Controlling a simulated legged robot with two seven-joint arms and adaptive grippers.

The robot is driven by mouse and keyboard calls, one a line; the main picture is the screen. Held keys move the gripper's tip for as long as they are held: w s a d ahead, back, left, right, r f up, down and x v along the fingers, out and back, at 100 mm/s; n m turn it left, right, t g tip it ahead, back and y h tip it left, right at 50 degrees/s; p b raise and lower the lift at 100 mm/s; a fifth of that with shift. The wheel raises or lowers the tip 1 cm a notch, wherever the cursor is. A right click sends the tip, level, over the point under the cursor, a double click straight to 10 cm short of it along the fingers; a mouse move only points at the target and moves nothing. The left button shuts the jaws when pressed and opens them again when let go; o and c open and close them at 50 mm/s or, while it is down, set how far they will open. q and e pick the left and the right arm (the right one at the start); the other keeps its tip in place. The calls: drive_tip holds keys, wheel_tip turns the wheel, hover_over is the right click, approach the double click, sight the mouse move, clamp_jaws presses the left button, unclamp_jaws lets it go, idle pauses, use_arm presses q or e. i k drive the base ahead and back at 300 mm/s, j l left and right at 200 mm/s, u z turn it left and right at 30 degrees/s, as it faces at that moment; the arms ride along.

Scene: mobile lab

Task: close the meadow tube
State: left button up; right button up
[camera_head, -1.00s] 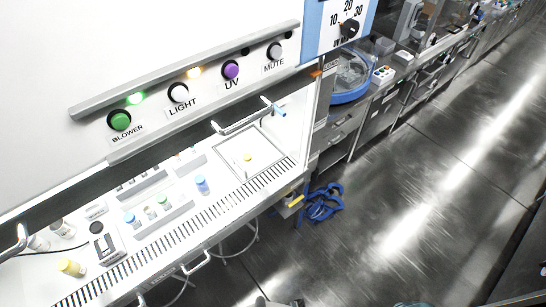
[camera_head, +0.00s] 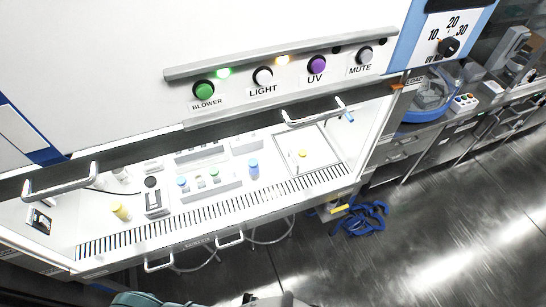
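Inside the hood, a tube rack (camera_head: 228,186) holds small tubes, among them a blue-capped one (camera_head: 183,183) and a green-topped one (camera_head: 214,174). A blue-capped tube (camera_head: 254,168) stands upright by itself to the right of the rack. A small yellow cap-like thing (camera_head: 303,154) sits on a square white plate (camera_head: 322,161) at the right. A yellow-capped bottle (camera_head: 120,211) stands at the left. I cannot tell which is the meadow tube, or whether any tube is open. Neither of my grippers shows in the head view.
The hood's raised sash has metal handles (camera_head: 62,180) and (camera_head: 314,115) above the work surface. A slotted front grille (camera_head: 215,211) edges it. A small device (camera_head: 153,200) stands left of the rack. Blue tubing (camera_head: 362,217) lies on the floor at the right.

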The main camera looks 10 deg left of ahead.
sight(199, 180)
drive_tip(key=i+l, duration=0.15)
drive_tip(key=l, duration=0.15)
drive_tip(key=i+l, duration=0.1)
drive_tip(key=l, duration=0.2)
drive_tip(key=i+l, duration=0.15)
drive_tip(key=l, duration=0.2)
drive_tip(key=i+l, duration=0.1)
drive_tip(key=l, duration=0.2)
drive_tip(key=z, duration=0.05)
